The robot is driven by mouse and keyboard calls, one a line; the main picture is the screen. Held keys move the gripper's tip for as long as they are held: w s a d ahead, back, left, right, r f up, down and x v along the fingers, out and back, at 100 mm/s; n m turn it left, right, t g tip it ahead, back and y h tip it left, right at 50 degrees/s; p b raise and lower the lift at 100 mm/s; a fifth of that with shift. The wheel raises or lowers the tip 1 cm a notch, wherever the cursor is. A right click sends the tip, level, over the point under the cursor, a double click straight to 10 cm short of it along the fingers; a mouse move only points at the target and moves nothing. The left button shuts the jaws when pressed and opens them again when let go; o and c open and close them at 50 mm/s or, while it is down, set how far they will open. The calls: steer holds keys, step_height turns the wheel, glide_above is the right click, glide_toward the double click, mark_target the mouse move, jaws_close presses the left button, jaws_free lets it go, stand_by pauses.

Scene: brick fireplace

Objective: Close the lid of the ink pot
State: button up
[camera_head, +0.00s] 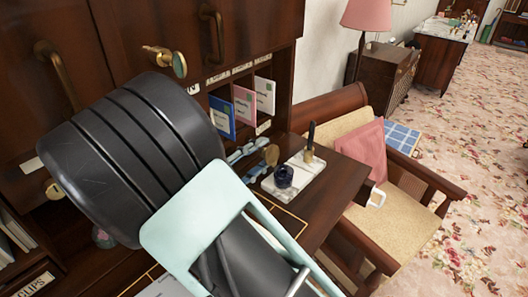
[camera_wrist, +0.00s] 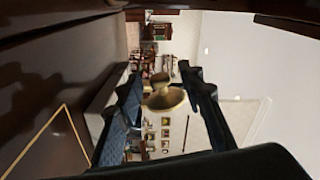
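The ink pot (camera_head: 283,177) is a small dark round pot on a pale stone tray (camera_head: 268,188) on the wooden desk. A brown, brass-toned round piece (camera_head: 271,154) stands just behind the pot; I cannot tell for sure whether it is the lid. In the wrist view my gripper (camera_wrist: 158,80) has its two dark fingers apart. A brass rounded piece (camera_wrist: 163,98) shows between them; contact with the fingers and what it belongs to are unclear. My arm fills the left of the head view, and the fingers cannot be made out there.
A pen stands in a holder (camera_head: 310,140) on the tray beside the pot. Envelopes (camera_head: 244,103) fill slots behind it. Cabinet doors with a brass knob (camera_head: 178,64) rise at the back left. A chair (camera_head: 410,205) stands to the right of the desk.

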steer(key=shift+w+d, duration=0.5)
steer(key=shift+w, duration=0.05)
jaws_close()
